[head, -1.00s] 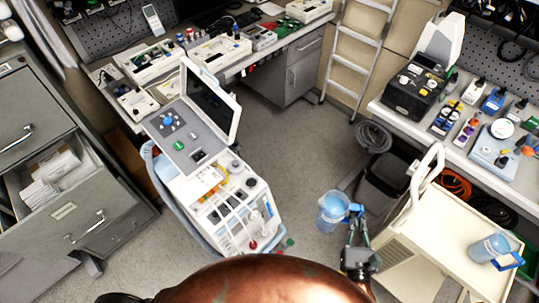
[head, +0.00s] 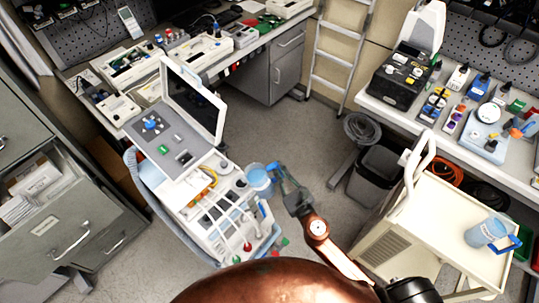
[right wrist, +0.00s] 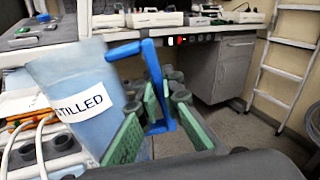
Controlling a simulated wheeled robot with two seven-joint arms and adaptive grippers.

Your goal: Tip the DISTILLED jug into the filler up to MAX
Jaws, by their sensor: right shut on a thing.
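The DISTILLED jug (head: 259,181) is translucent blue with a blue handle. The right wrist view shows it large at the left (right wrist: 80,95), its label partly cut off to "STILLED". My right gripper (head: 282,180) is shut on the jug's blue handle, which passes between its green-padded fingers (right wrist: 155,105). The jug looks about upright, held at the right side of the white machine (head: 205,215) with the raised screen. I cannot make out the filler or its MAX mark; the jug may hide part of it. My left gripper is not in view.
A second blue jug (head: 486,232) stands on the cream cart (head: 455,205) at the right. A dark bin (head: 376,172) and a ladder (head: 338,65) stand behind. A filing cabinet (head: 60,215) with an open drawer is at the left. The floor behind the jug is clear.

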